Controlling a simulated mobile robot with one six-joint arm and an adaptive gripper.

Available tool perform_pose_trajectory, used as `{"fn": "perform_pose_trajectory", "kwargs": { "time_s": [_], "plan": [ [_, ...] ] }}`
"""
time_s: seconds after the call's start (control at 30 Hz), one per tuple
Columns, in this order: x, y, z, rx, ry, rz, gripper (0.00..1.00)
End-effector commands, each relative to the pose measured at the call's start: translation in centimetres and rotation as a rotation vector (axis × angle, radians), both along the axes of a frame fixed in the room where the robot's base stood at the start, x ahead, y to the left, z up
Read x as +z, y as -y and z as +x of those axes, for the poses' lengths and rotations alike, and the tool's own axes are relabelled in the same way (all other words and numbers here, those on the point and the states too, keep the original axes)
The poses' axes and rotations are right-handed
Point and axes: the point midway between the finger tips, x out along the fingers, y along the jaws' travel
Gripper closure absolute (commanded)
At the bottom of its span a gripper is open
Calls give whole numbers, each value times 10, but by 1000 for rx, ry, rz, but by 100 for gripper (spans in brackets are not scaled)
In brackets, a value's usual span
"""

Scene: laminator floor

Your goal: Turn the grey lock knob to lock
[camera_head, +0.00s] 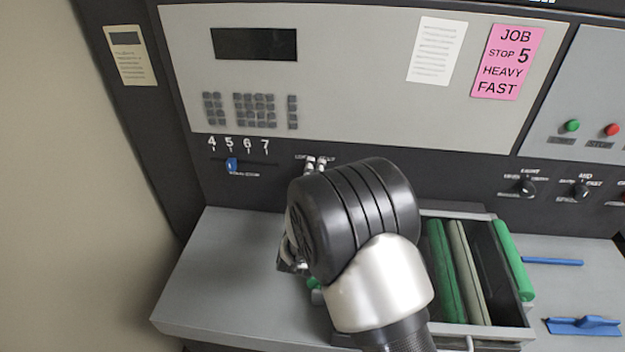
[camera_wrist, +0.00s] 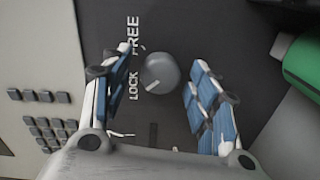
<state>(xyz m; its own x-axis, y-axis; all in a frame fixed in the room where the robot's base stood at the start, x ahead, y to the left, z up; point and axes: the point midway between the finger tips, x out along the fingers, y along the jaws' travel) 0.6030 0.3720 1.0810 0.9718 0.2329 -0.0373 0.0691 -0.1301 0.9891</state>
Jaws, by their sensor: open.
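The grey lock knob (camera_wrist: 160,72) is round and sits on the dark panel beside the white words LOCK (camera_wrist: 134,85) and FREE (camera_wrist: 133,32). A pale mark on its face lies at the lower left of the knob, on the side nearer LOCK. My gripper (camera_wrist: 158,58) is open, with one blue-padded finger on each side of the knob and a visible gap to it.
A blue slider (camera_head: 231,164) sits near 5 on its scale, left of my arm. A pink job card (camera_head: 507,60) is on the upper panel. Green and grey rollers (camera_head: 445,270) lie in the tray below right. Two selector knobs (camera_head: 527,188) are farther right.

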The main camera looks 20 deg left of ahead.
Motion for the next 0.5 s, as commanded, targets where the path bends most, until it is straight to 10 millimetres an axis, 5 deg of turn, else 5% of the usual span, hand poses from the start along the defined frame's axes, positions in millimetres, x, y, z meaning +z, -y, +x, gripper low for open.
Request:
{"fn": "perform_pose_trajectory", "kwargs": {
  "time_s": [0.17, 0.5],
  "plan": [
    [0, 3, -16, 1, -2, 0, 45],
    [3, 19, -85, 3, -2, -1, 45]
  ]
}}
